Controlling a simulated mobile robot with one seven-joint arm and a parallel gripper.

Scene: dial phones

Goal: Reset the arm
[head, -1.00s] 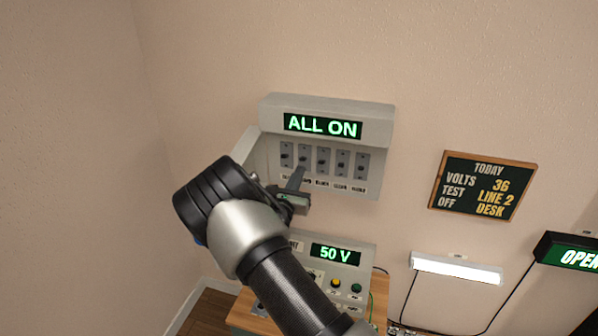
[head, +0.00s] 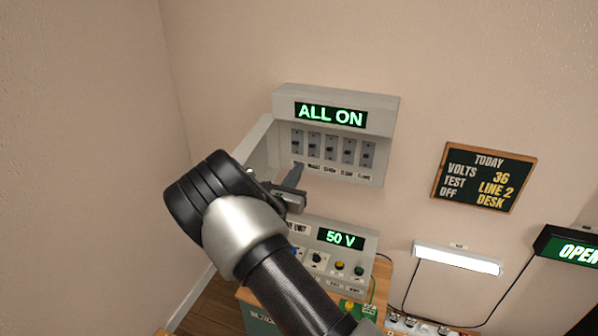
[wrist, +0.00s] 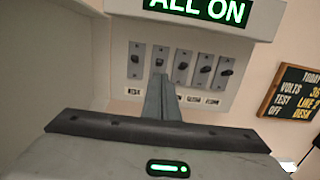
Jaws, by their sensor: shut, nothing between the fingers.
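My gripper (head: 295,176) is shut and empty, held in front of the lower left part of the grey switch box (head: 388,128). In the wrist view my gripper's fingers (wrist: 160,92) are together and point up toward the switches. The box carries a lit green sign (head: 330,115) reading ALL ON above a row of several switches (head: 330,147) with small labels beneath. The fingers overlap the lower part of the row in the wrist view and hide some labels. In the head view the fingertips appear just below the switch row. I cannot tell the exact gap to the panel.
Below stands a grey unit (head: 368,250) showing 50 V, with knobs and buttons, on a wooden desk (head: 385,275). A chalkboard (head: 484,178) hangs at right. A white lamp (head: 457,259) and a green OPEN sign (head: 575,250) are lower right. The wall between is bare.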

